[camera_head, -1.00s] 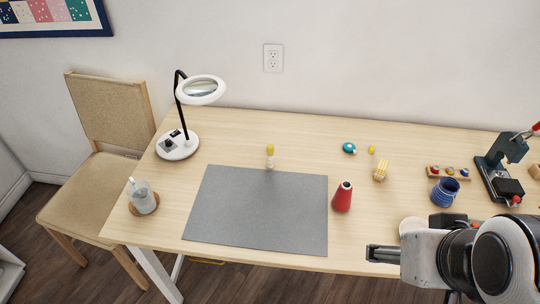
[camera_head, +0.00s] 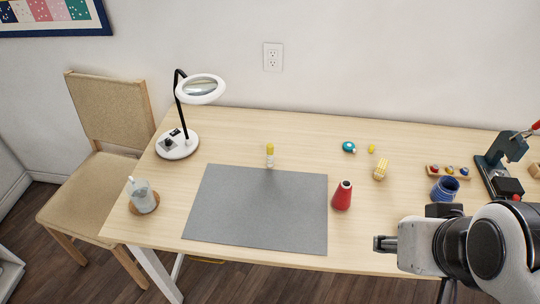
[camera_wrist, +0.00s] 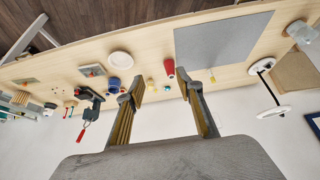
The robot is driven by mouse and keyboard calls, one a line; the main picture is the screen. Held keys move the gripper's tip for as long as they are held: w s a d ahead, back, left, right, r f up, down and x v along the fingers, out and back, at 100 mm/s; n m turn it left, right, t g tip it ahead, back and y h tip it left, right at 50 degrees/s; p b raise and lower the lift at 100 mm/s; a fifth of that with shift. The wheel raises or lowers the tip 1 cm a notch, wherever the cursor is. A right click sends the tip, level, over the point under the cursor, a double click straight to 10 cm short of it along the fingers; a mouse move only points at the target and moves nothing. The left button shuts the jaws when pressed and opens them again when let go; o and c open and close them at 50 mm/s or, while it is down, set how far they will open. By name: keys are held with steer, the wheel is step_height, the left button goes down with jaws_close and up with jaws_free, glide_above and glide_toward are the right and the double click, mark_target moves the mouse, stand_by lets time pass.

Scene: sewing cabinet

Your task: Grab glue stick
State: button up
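The glue stick (camera_head: 269,157), white with a yellow cap, stands upright at the back edge of the grey mat. In the wrist view it appears as a small yellow and white piece (camera_wrist: 212,77) at the mat's edge. My gripper (camera_head: 378,243) is over the right front of the table, well to the right of the glue stick and apart from it. In the wrist view my gripper's two fingers (camera_wrist: 158,92) are spread apart with nothing held between them.
A red cone-shaped spool (camera_head: 342,197) stands right of the grey mat (camera_head: 255,215). A yellow bundle (camera_head: 381,170), teal tape measure (camera_head: 349,147) and blue mug (camera_head: 444,189) are farther right. A magnifier lamp (camera_head: 178,146) and glass cup (camera_head: 143,196) stand left. The table between mat and lamp is clear.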

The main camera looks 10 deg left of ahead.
steer(key=w+a+f+t+y, duration=0.15)
steer(key=w+a, duration=0.25)
steer(key=w, duration=0.6)
steer(key=w+a+f+n+t, duration=0.1)
steer(key=w+a+f, duration=0.25)
steer(key=w, duration=0.65)
steer(key=w+a+f+t+y, duration=0.15)
steer(key=w+a, duration=0.35)
steer(key=w, duration=0.5)
steer(key=w+a+f+n+t, duration=0.1)
steer(key=w+a+f, duration=0.65)
steer(key=f, duration=0.25)
steer(key=t, duration=0.2)
glide_toward(270, 156)
steer(key=w, duration=0.3)
steer(key=shift+w+f+n, duration=0.1)
steer(key=shift+f+n, duration=0.25)
steer(key=shift+n, duration=0.05)
steer(key=shift+a+f, duration=0.25)
steer(key=shift+f, duration=0.45)
steer(key=shift+x, duration=1.2)
steer(key=shift+w+a, duration=0.1)
steer(key=shift+x, duration=2.55)
